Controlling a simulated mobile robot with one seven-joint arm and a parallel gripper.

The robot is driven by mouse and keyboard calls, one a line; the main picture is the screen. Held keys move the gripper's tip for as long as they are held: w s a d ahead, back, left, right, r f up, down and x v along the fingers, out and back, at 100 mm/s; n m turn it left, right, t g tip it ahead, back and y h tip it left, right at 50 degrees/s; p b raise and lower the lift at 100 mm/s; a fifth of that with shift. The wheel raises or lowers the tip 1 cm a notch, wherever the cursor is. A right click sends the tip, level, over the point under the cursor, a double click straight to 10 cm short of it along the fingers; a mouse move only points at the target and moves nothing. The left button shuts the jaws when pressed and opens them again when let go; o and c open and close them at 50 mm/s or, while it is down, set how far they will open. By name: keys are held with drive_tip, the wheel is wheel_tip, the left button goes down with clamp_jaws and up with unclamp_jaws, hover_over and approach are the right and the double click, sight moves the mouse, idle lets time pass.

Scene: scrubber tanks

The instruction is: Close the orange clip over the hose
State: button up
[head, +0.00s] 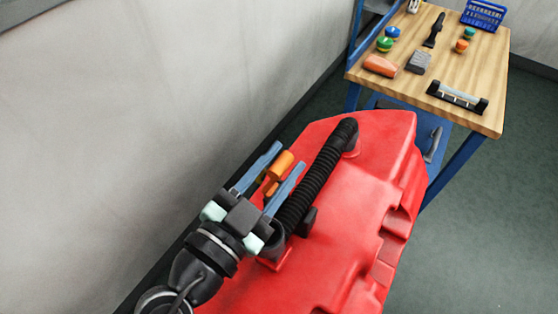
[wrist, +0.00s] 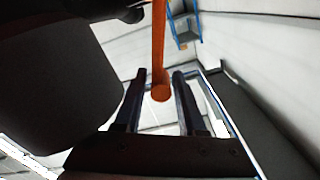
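The orange clip (head: 282,164) shows in the head view just left of the black ribbed hose (head: 318,178), which runs along the red tank (head: 355,215). The clip stands off from the hose, not over it. My gripper (head: 290,155) is open, with its two blue fingers on either side of the clip. In the wrist view the clip (wrist: 159,45) is an orange bar with a rounded end between the finger tips of my gripper (wrist: 159,75), with a gap on both sides. The clip's pivot is hidden by my gripper.
A pale wall (head: 130,120) stands close on the left of the tank. A wooden-topped trolley (head: 480,70) at the back right carries several small items and a blue basket (head: 484,14). Green floor (head: 480,220) lies free on the right.

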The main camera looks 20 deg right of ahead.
drive_tip(key=shift+o, duration=1)
wheel_tip(320, 180, up, 10)
drive_tip(key=p, duration=0.5)
